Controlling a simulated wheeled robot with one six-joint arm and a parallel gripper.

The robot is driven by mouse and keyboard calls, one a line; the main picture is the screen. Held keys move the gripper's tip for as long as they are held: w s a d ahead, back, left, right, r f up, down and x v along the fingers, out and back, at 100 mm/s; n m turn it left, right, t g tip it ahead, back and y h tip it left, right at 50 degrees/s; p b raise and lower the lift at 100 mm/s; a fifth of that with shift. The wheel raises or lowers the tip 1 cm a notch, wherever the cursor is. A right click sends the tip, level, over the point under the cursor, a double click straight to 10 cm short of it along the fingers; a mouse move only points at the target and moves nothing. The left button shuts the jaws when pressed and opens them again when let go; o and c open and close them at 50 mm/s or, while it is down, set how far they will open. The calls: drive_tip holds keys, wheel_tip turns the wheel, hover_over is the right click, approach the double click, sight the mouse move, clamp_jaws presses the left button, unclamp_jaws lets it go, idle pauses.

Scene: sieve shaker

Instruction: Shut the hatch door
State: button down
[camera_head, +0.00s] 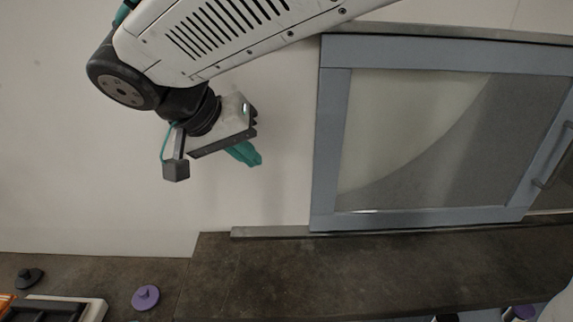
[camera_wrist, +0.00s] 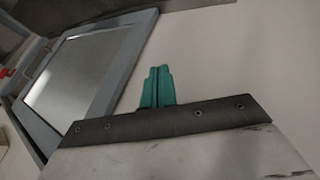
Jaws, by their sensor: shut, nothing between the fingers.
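The hatch door (camera_head: 330,140) is a blue-grey framed panel with a clear or glossy pane, on the right in the head view. In the wrist view the door frame (camera_wrist: 122,70) is at the upper left. A bar handle (camera_head: 552,168) shows near the right edge of the head view. My gripper (camera_head: 255,160) is to the left of the door, apart from it, in front of the pale wall. Its teal fingers (camera_wrist: 158,78) are closed together and empty. The door's far right part is cut off in the head view, so I cannot tell how far it stands open.
A rail (camera_head: 270,232) runs under the door and extends left past it. A dark counter (camera_head: 300,270) lies below. At the lower left are a purple knobbed disc (camera_head: 146,297), a dark one (camera_head: 29,278) and a white-edged tray (camera_head: 97,309). The wall area around my gripper is clear.

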drive_tip(key=shift+w+d+f, duration=0.6)
drive_tip(key=shift+d+f, duration=0.75)
drive_tip(key=shift+d, duration=0.2)
drive_tip(key=shift+w+d+f, duration=0.55)
drive_tip(key=shift+d+f, duration=0.75)
drive_tip(key=shift+d, duration=0.25)
drive_tip(key=shift+w+d+f, duration=0.6)
drive_tip(key=shift+d+f, duration=0.75)
drive_tip(key=shift+d, duration=0.2)
drive_tip(key=shift+a, duration=0.1)
